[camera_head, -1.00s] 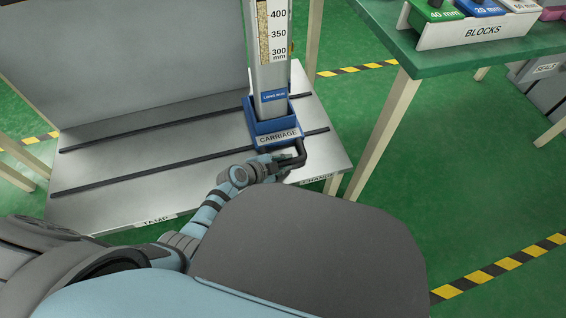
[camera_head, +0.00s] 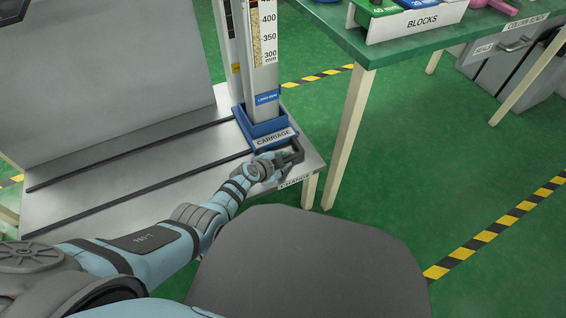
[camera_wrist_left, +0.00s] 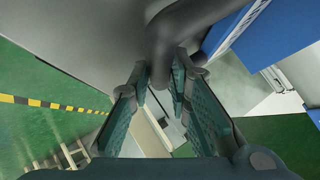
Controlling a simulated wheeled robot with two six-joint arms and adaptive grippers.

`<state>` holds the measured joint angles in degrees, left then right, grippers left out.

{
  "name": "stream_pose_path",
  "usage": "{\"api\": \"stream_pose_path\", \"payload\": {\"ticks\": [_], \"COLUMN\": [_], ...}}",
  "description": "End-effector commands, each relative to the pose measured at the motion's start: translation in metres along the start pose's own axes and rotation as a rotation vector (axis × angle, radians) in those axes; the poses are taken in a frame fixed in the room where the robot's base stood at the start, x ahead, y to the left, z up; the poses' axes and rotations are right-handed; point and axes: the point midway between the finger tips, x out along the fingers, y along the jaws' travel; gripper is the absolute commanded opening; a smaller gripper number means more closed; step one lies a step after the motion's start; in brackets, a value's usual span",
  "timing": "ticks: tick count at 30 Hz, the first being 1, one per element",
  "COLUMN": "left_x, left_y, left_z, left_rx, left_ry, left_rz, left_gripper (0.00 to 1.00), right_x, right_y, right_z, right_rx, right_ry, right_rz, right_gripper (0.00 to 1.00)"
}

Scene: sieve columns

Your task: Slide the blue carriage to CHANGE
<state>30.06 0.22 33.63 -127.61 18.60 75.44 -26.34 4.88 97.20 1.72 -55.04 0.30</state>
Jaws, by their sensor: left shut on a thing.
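The blue carriage (camera_head: 262,128), marked CARRIAGE, sits on the rails at the right end of the grey platform, near the CHANGE label (camera_head: 296,181) on its front edge. A clear-fronted column with a mm scale (camera_head: 264,60) stands upright in it. A dark handle (camera_head: 297,152) sticks out from the carriage front. My left gripper (camera_head: 275,165) is shut on this handle. In the left wrist view, the left gripper's fingers (camera_wrist_left: 163,95) are on either side of the dark handle bar, with the blue carriage (camera_wrist_left: 270,40) at upper right. My right gripper is not in view.
Two dark rails (camera_head: 140,178) run along the platform (camera_head: 190,185). A green table (camera_head: 400,45) with a BLOCKS holder (camera_head: 420,22) stands at the right. Its leg (camera_head: 350,130) is close to the platform's right end. Grey drawers (camera_head: 500,65) stand further right.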

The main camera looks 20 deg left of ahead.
Motion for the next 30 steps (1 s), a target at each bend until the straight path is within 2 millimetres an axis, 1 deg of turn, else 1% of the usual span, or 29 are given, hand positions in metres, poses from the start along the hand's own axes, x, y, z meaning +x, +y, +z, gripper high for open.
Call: {"api": "stream_pose_path", "payload": {"ticks": [1,2,3,13,17,20,22,30], "left_x": [0.001,0.001,0.001,-0.001,-0.008,-0.021,-0.034,-0.096], "left_y": [-0.002,-0.002,-0.002,-0.001,-0.001,-0.001,-0.001,0.0], "left_z": [-0.002,-0.003,-0.003,-0.002,-0.002,-0.002,0.0,0.001], "left_rx": [0.003,0.003,0.003,-0.001,0.002,0.003,0.002,0.003], "left_ry": [0.003,0.003,0.004,0.005,0.013,0.014,0.001,-0.001], "left_rz": [-0.005,-0.005,-0.004,-0.003,-0.003,-0.002,-0.006,-0.003], "left_gripper": [0.0,0.23,0.26,0.26,0.26,0.26,0.26,0.26], "right_x": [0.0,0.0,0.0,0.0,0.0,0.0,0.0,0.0], "right_y": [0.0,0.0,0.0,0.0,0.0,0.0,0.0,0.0], "right_z": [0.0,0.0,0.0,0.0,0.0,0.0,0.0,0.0], "right_rx": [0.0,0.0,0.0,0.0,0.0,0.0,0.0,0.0], "right_ry": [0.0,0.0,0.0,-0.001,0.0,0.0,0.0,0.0], "right_rz": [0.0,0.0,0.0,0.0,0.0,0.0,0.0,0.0], "right_gripper": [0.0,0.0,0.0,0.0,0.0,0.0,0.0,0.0]}}
